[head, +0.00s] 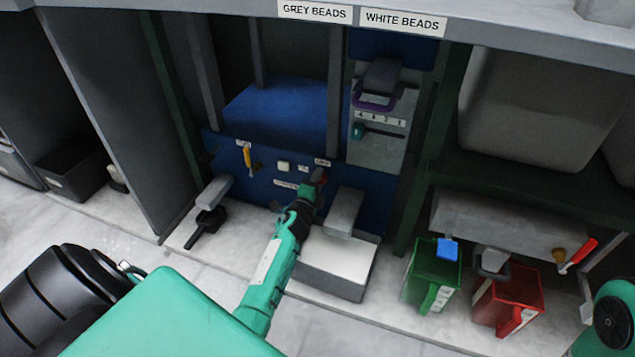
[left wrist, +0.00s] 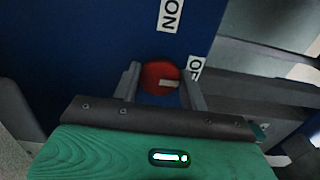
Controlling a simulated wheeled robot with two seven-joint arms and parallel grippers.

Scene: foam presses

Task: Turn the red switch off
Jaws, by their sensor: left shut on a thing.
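The red switch (left wrist: 158,79) is a round red knob with a pale bar on a blue panel (head: 262,178). In the left wrist view it sits between the fingers of my left gripper (left wrist: 165,88), which is shut on it. An ON label (left wrist: 170,14) and a partly hidden OFF label (left wrist: 195,68) are beside it; the pale bar points toward the OFF label's side. In the head view my left gripper (head: 314,186) reaches the panel's right part and mostly hides the knob. My right gripper is not in view.
A white-topped box (head: 340,258) stands beside my left forearm. A green bin (head: 432,275) and a red bin (head: 507,300) stand to the right. A grey spout (head: 343,212) juts out near the gripper.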

